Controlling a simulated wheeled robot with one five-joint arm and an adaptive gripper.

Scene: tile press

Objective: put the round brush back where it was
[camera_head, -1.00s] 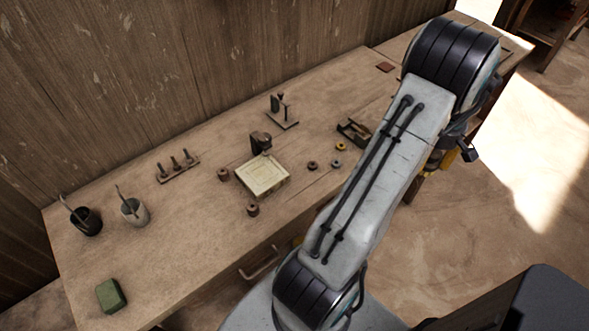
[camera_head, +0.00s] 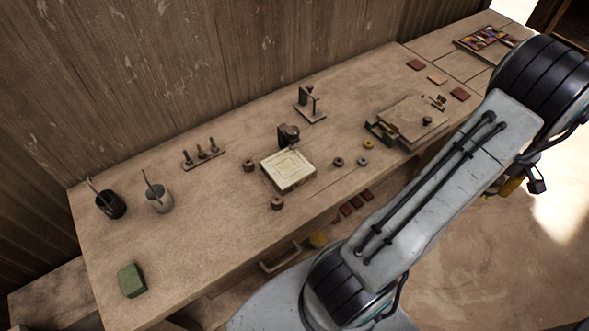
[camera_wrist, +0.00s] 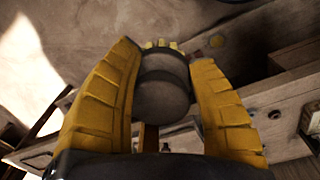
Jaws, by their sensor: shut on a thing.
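In the wrist view my gripper (camera_wrist: 165,100) is shut on a dark, rounded thing with a yellowish toothed edge, which I take to be the round brush (camera_wrist: 162,90). It sits between the two yellow fingers, over the floor and the edge of wooden furniture. In the head view my arm rises at the right, and only a little yellow shows beside it; the brush is hidden there. I cannot tell which spot on the bench the brush came from.
The wooden bench (camera_head: 225,215) holds a black pot (camera_head: 111,205), a grey pot (camera_head: 159,198), a green block (camera_head: 132,281), a peg rack (camera_head: 203,155), a pale square tile (camera_head: 288,169), several small round pieces, and a flat press (camera_head: 405,120). The bench's near left is mostly clear.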

